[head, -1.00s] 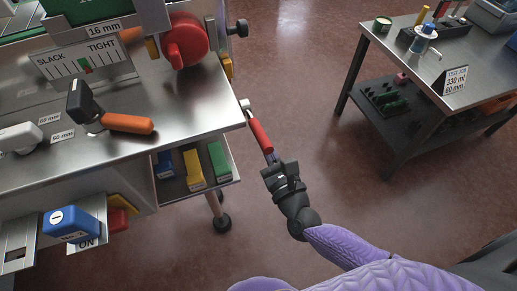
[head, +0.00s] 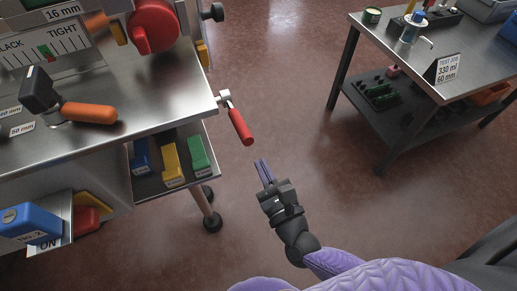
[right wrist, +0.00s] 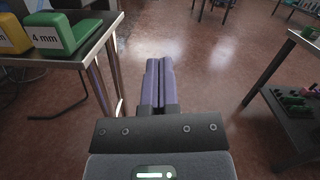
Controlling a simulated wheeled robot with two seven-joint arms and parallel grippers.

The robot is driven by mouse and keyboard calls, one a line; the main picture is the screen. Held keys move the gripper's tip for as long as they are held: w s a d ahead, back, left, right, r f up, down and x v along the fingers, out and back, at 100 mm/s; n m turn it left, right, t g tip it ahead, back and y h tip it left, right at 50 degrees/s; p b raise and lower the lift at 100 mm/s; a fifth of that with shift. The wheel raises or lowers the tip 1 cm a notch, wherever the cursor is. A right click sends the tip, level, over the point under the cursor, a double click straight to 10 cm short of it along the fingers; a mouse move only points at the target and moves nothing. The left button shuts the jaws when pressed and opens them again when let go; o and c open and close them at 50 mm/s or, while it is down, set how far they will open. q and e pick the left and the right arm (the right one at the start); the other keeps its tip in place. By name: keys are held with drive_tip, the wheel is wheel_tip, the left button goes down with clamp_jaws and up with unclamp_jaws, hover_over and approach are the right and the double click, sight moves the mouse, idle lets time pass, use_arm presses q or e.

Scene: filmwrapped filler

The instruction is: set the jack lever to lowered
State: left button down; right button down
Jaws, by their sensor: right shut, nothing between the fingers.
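The lever with a red handle (head: 239,126) is mounted at the right corner of the steel bench; I take it for the jack lever. Its handle slants down and to the right from a pale metal pivot. My right gripper (head: 263,162) is just below and right of the handle's free end, apart from it in the picture. Its purple fingers are together and empty, also in the right wrist view (right wrist: 159,65). The lever does not clearly show in the right wrist view. My left gripper is not in view.
The steel bench (head: 150,110) carries an orange-handled lever (head: 88,111) and a red knob (head: 153,27). Blue, yellow and green blocks (head: 201,155) sit on a shelf below. A second table (head: 425,70) stands at right. Open floor (head: 300,110) lies between.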

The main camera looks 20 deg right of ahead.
drive_tip(key=s, duration=0.5)
drive_tip(key=shift+s+d, duration=0.15)
drive_tip(key=shift+s, duration=0.25)
